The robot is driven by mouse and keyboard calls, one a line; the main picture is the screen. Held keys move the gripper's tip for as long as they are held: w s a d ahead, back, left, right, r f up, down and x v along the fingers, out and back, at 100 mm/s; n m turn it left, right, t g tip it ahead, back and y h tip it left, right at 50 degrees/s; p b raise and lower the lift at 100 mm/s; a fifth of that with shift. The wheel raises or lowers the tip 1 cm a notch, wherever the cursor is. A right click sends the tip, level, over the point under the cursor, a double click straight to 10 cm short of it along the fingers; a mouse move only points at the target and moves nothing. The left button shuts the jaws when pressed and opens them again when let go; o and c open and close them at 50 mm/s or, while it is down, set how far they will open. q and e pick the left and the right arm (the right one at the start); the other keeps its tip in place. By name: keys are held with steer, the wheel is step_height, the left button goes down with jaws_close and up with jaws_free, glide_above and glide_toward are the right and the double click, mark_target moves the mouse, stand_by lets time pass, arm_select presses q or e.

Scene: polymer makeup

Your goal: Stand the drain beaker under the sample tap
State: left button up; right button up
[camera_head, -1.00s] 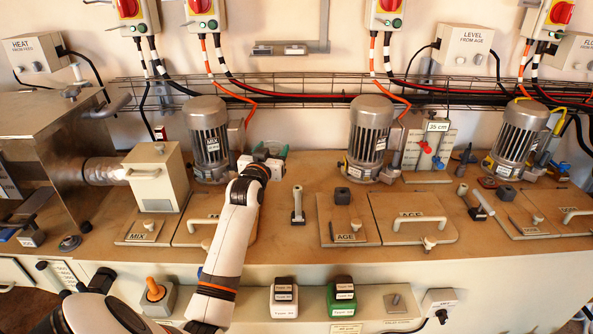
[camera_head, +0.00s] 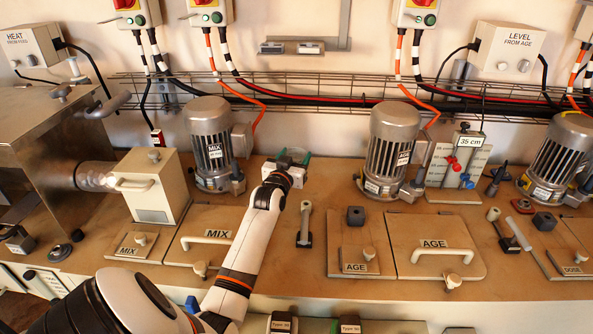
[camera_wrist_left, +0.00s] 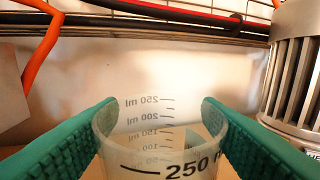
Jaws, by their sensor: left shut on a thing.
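My left gripper (camera_head: 290,160) reaches over the bench, just right of the MIX motor in the head view. Its green fingers are shut on a clear, graduated 250 ml beaker (camera_wrist_left: 160,150). In the left wrist view the beaker is upright between the finger pads, with its open rim towards me. I cannot make out the beaker in the head view, where the gripper covers it, nor whether its base touches the bench. I cannot tell for sure which fitting is the sample tap. Small red and blue valves (camera_head: 460,170) sit on the 35 cm board. My right gripper is not in view.
The MIX motor (camera_head: 210,145) stands left of the gripper, the AGE motor (camera_head: 388,150) to its right. A short post (camera_head: 305,222) stands in front. Handled lids MIX (camera_head: 200,250) and AGE (camera_head: 435,262) lie nearer me. A wire cable tray (camera_head: 300,92) runs behind.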

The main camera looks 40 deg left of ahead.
arm_select(q)
steer(key=shift+w+f, duration=0.15)
steer(key=shift+f, duration=2.05)
steer(key=shift+f, duration=0.1)
steer(key=o, duration=1.1)
steer(key=shift+c, duration=0.2)
